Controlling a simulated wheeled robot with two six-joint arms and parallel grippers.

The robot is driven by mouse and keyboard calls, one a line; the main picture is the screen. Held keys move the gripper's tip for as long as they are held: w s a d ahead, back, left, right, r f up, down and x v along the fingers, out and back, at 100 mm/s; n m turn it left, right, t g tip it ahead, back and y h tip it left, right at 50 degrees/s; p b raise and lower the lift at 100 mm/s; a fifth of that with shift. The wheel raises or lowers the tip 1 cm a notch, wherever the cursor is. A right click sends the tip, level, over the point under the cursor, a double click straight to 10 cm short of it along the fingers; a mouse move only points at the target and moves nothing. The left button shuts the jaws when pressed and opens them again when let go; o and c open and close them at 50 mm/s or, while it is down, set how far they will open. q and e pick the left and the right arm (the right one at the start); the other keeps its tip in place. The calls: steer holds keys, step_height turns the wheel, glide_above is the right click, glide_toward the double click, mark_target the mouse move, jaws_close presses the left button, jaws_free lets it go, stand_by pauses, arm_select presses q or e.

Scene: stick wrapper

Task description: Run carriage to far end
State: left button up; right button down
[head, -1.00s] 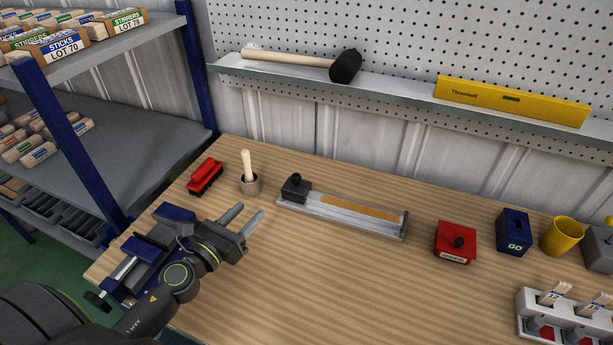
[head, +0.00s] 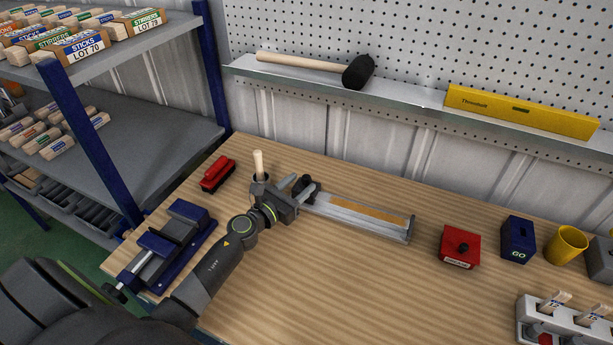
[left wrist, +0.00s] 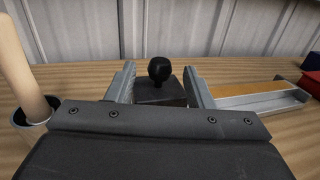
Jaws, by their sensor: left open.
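The carriage, a dark block with a round black knob, sits at the left end of the grey metal track (head: 345,217). An orange-brown strip (head: 370,217) lies along the track toward its right end. My left gripper (head: 297,184) is open at the track's left end, its fingers reaching toward the carriage. In the left wrist view the carriage (left wrist: 160,88) stands between the two open fingers, with its knob upright; I cannot tell whether they touch it. The track (left wrist: 255,97) runs off to the right there. My right gripper is not in view.
A holder with a wooden stick (head: 258,163) stands just left of my gripper. A red item (head: 218,174) and a blue vise (head: 172,245) are farther left. A red box (head: 460,247), blue GO box (head: 518,240) and yellow cup (head: 566,245) stand at right.

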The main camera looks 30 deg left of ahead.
mark_target(303, 182)
arm_select(q)
steer(key=shift+x, duration=1.85)
steer(key=shift+c, duration=0.4)
jaws_close()
